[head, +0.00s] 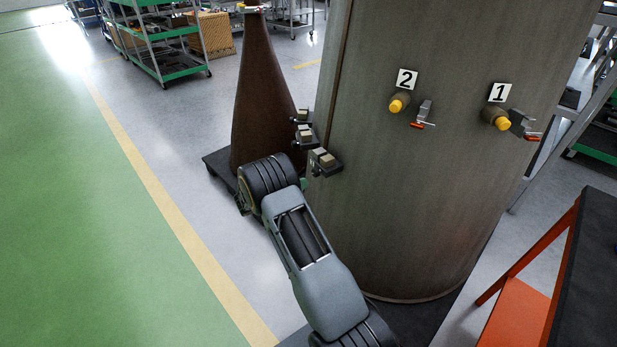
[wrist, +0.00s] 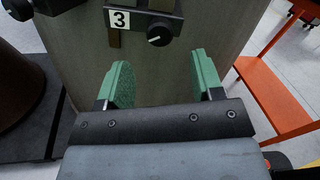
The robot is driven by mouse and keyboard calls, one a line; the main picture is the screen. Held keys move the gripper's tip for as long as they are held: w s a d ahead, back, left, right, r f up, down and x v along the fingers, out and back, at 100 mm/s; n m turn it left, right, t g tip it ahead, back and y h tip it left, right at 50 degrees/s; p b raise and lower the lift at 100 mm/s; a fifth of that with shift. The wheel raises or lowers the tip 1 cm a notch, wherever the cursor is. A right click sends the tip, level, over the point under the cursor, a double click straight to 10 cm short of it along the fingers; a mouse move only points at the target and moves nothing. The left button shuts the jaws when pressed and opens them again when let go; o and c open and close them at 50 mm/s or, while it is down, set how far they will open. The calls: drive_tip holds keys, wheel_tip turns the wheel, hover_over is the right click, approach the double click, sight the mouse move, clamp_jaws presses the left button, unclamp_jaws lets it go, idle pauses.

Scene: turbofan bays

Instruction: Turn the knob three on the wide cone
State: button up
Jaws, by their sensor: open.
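The wide cone (head: 425,205) is a large grey-brown body on the right half of the head view; its grey side (wrist: 215,30) fills the wrist view's middle. Knob three (wrist: 160,34) is a black round knob with a white pointer line, on a dark block beside the white label 3 (wrist: 119,19). My gripper (wrist: 163,80) is open, its two green fingers spread below the knob in the picture, with nothing between them. The fingers appear apart from the knob. In the head view my arm hides most of the gripper, and knob three cannot be made out.
Label 2 (head: 407,79) and label 1 (head: 499,92) mark yellow knobs with red-tipped clamps on the cone. Small blocks (head: 325,162) jut from its left edge. A narrow brown cone (head: 262,95) stands behind. An orange-framed table (head: 520,310) is at right. Green floor at left is clear.

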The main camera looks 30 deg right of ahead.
drive_tip(key=a, duration=0.6)
drive_tip(key=shift+a, duration=0.4)
